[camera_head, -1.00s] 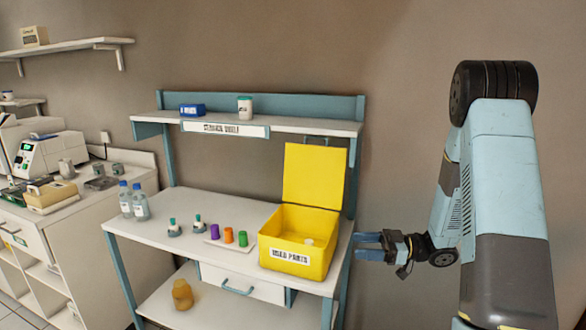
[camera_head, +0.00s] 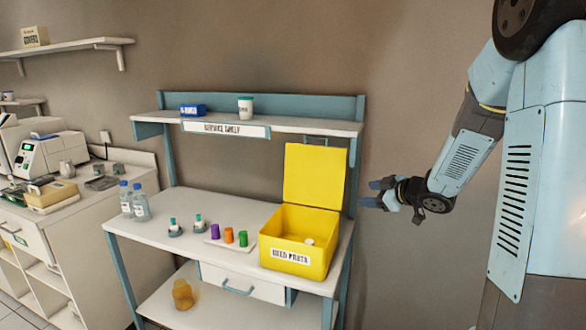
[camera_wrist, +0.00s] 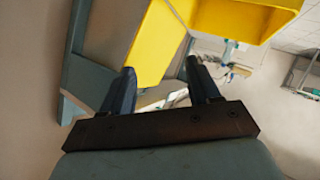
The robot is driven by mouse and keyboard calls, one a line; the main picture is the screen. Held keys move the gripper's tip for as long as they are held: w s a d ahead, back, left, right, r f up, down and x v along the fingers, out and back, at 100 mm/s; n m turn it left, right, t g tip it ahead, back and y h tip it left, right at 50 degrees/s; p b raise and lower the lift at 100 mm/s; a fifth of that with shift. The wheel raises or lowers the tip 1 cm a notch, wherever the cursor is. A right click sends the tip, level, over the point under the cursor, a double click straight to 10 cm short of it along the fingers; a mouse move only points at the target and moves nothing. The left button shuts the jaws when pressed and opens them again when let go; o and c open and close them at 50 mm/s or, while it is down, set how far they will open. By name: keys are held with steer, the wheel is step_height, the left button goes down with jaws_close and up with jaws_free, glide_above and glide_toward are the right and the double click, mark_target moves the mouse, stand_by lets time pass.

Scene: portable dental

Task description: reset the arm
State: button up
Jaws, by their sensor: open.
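My gripper (camera_head: 376,193) is at the right end of the service bench, beside the open yellow box and apart from it. Its two dark blue fingers point left toward the bench. In the wrist view my gripper (camera_wrist: 160,82) shows its fingers spread with nothing between them. My arm comes down from the upper right and bends at the elbow toward the bench.
The yellow box (camera_head: 281,260), labelled used parts, stands lid up on the bench (camera_head: 190,229) with a small white piece inside. Coloured vials (camera_head: 229,235) and two bottles (camera_head: 141,206) stand left of it. The bench's right post is close to my fingers.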

steer(key=s+d+r+m+h, duration=0.7)
steer(key=s+r+m+h, duration=0.2)
steer(key=s+r, duration=0.2)
steer(key=s+a+m+g, duration=0.2)
steer(key=s+a, duration=0.1)
steer(key=s, duration=0.8)
steer(key=s+a+m+g+y, duration=0.1)
steer(key=s+a+m+g, duration=0.1)
steer(key=s, duration=0.9)
steer(key=shift+s+a+f+g, duration=0.2)
steer(key=shift+s+a+g, duration=0.2)
steer(key=shift+a+g, duration=0.2)
